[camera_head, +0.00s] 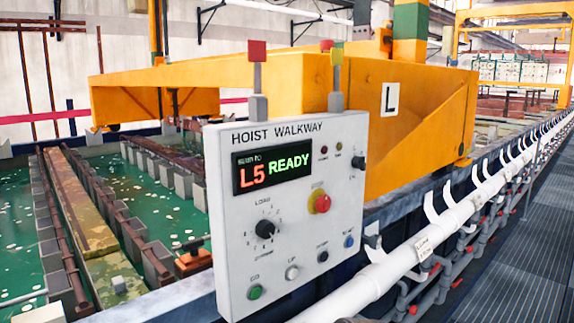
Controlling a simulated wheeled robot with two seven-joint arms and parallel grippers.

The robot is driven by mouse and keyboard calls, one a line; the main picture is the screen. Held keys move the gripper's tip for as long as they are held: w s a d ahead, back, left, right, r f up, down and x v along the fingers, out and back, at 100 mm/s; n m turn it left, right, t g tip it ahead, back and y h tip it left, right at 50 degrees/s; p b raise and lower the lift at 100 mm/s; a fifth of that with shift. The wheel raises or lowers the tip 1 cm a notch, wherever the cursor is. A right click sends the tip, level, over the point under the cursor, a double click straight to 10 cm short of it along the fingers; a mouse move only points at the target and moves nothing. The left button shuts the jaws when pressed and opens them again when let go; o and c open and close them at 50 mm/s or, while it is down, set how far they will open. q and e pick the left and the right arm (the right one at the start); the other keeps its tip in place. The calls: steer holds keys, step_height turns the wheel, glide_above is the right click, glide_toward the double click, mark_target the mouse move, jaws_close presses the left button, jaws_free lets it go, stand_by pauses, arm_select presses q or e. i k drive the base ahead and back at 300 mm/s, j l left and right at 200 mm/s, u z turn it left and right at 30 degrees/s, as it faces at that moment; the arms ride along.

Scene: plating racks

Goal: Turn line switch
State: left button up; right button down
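A light grey control panel (222,190) headed "HOIST WALKWAY" stands upright in the middle of the view. Its display (272,168) reads "L5 READY". Below the display is a black rotary knob (265,229) ringed by small marks, with tiny lettering above and below that I cannot read surely. Another black knob (359,163) sits at the panel's upper right edge. I cannot tell which control is the line switch. Neither of my grippers is in view, and nothing touches the panel's front.
The panel also carries a red stop button (322,204), a green button (255,292) and a blue button (348,241). A yellow hoist beam (420,130) marked "L" is behind it. Green tanks (20,210) lie left; a white pipe (400,265) and grated walkway (525,270) run right.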

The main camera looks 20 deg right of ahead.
mark_target(357, 163)
steer(key=z, duration=1.3)
steer(key=i+l+u, duration=0.1)
steer(key=l, duration=0.3)
steer(key=i+l, duration=0.3)
steer(key=i+l+u, duration=0.15)
steer(key=l, duration=0.35)
steer(key=i+l, duration=0.25)
steer(key=l, duration=0.15)
steer(key=i+l+u, duration=0.15)
steer(key=l, duration=0.3)
steer(key=i+l, duration=0.2)
steer(key=l, duration=0.2)
steer(key=i+l+u, duration=0.15)
steer(key=l, duration=0.3)
steer(key=i+l, duration=0.15)
steer(key=l, duration=0.3)
steer(key=u, duration=0.05)
